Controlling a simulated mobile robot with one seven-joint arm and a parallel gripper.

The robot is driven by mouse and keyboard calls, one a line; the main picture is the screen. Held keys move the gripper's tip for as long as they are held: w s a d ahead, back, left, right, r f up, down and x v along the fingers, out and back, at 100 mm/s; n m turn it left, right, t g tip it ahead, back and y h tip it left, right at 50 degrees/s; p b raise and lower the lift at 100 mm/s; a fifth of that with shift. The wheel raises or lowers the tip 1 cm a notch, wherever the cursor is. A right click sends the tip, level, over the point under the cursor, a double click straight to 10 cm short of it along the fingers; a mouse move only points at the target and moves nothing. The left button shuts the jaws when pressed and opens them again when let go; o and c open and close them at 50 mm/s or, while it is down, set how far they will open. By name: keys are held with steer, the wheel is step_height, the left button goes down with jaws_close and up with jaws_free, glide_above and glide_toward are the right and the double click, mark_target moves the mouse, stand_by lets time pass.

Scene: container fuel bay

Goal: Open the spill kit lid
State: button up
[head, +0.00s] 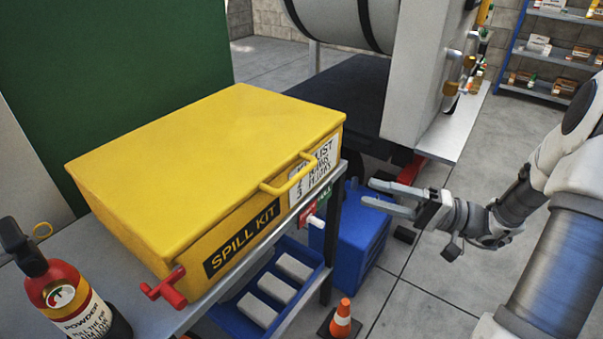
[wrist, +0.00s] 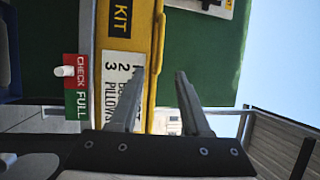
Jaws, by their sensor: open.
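The yellow spill kit (head: 240,235) stands on a bench in the head view, its flat yellow lid (head: 210,140) down. A yellow bar handle (head: 288,178) sticks out from the lid's front edge. A red T-shaped fitting (head: 165,288) is at the box's front left corner. My gripper (head: 367,192) is open and empty, to the right of the handle and apart from it. In the wrist view the view is turned sideways; the open fingers (wrist: 160,72) point towards the box's label (wrist: 118,75) and yellow edge.
A red bottle (head: 65,290) stands on the bench at left. A red and green CHECK FULL tag (wrist: 76,88) is beside the kit. Below are a blue tray (head: 235,310), a blue box (head: 355,245) and an orange cone (head: 341,318). A tank unit (head: 425,70) stands behind.

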mark_target(301, 171)
steer(key=b+x, duration=0.2)
steer(key=x, duration=1.3)
steer(key=shift+a+f, duration=0.1)
steer(key=shift+a, duration=0.1)
steer(key=shift+c, duration=0.2)
jaws_close()
stand_by(0.5)
